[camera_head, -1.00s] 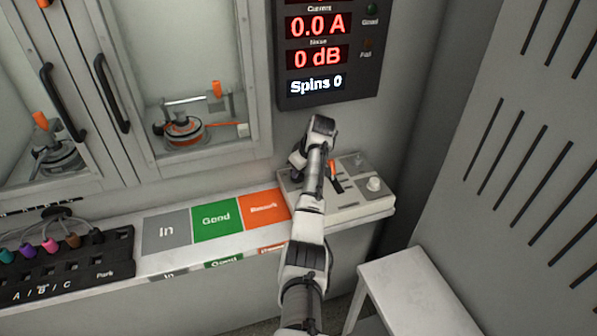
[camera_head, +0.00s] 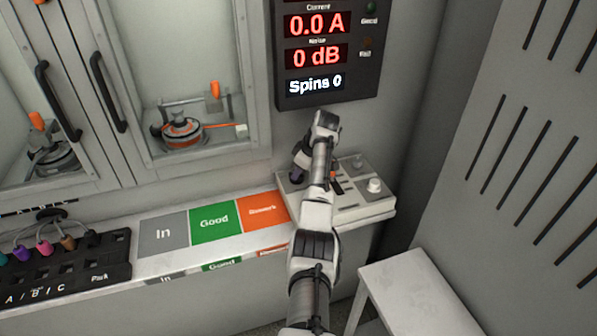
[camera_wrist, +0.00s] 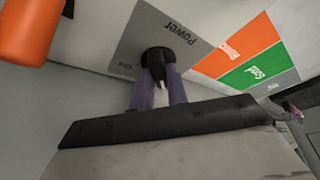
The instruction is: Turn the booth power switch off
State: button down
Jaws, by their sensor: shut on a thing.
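The booth power switch (camera_wrist: 157,57) is a round black knob on a grey plate marked "Power" in the wrist view. An "On" mark shows beside it; the switch's setting cannot be made out. My gripper (camera_wrist: 160,88) has purple fingers, which are shut on the knob and hide part of it. In the head view my gripper (camera_head: 296,174) is down at the left end of the control box (camera_head: 362,211), and my arm hides the switch there.
An orange lever (camera_wrist: 30,28) stands close to my gripper in the wrist view. A white knob (camera_head: 374,185) is on the box's right side. Grey, green and orange pads (camera_head: 215,219) lie left of the box. A display panel (camera_head: 327,50) hangs above, and a white stool (camera_head: 420,295) stands at lower right.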

jog(key=c, duration=1.4)
grip_release()
jog(key=b+v, duration=0.2)
jog(key=v, duration=1.1)
jog(key=shift+d+r, duration=0.15)
jog(key=shift+r, duration=0.25)
